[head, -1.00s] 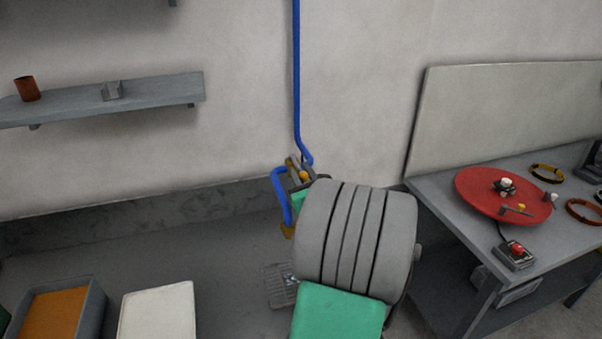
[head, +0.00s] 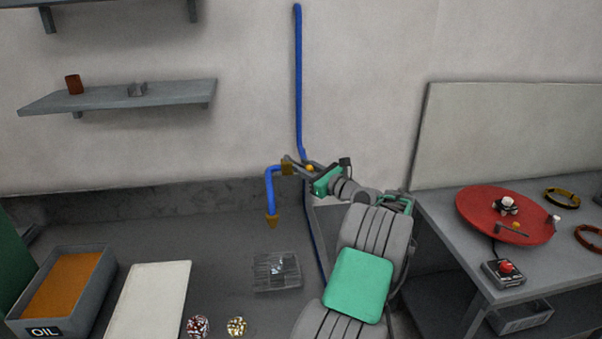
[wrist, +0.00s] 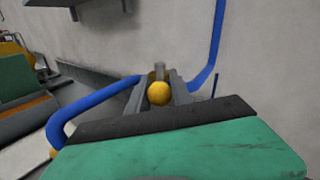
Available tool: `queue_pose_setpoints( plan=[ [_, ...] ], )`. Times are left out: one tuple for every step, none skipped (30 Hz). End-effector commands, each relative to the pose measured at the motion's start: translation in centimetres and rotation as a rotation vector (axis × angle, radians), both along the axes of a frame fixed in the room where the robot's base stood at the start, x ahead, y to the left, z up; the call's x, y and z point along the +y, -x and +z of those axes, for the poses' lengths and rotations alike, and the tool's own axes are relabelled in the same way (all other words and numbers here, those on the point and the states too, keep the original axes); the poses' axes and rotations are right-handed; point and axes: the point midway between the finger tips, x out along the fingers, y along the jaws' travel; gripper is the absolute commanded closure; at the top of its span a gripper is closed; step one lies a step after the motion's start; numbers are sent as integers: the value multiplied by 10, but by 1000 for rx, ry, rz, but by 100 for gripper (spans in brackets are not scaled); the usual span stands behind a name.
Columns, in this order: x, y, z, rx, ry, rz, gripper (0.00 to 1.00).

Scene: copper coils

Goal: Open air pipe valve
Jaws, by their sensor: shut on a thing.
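The air pipe valve is a brass body (head: 287,167) joining the blue pipe (head: 298,90) on the wall to a bent blue spout with a brass nozzle (head: 272,221) over the bench. Its yellow ball (head: 309,168) also shows in the wrist view (wrist: 158,94), with a grey upright piece behind it. My gripper (head: 298,164) reaches the valve from the right. In the wrist view my gripper's grey fingers (wrist: 158,88) stand on both sides of the ball, shut on the valve handle. The exact contact is partly hidden.
The bench holds an oil tray (head: 97,258), a white board (head: 150,300), a clear grey tray (head: 277,285) and two small bowls of bits. A table with a red disc (head: 480,218) and a red-button box (head: 504,272) stands right. A shelf (head: 180,94) is upper left.

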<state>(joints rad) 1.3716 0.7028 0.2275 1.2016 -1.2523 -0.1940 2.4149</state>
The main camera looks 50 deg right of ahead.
Motion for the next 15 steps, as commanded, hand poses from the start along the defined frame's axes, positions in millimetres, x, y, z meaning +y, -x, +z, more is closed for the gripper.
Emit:
queue_pose_setpoints(
  plan=[
    [-3, -3, -1, 2, -2, 20, 100],
    [-4, -5, -2, 2, -2, 34, 100],
    [-4, -8, -1, 1, -1, 53, 100],
    [-4, -10, -1, 2, -2, 66, 100],
    [-4, -12, -2, 2, -2, 78, 100],
    [-4, -13, -2, 1, -1, 94, 100],
    [-5, -14, -1, 1, -1, 105, 100],
    [-5, -15, -2, 2, -2, 115, 100],
    [-6, -16, -2, 2, -2, 128, 100],
    [-6, -16, -2, 1, -2, 137, 100],
    [-7, -16, -2, 1, -1, 146, 100],
    [-8, -16, -3, 2, -3, 157, 100],
    [-9, -16, -2, 2, -3, 165, 100],
    [-10, -16, -2, 1, -1, 172, 100],
    [-11, -16, -2, 1, -2, 180, 100]
  ],
)
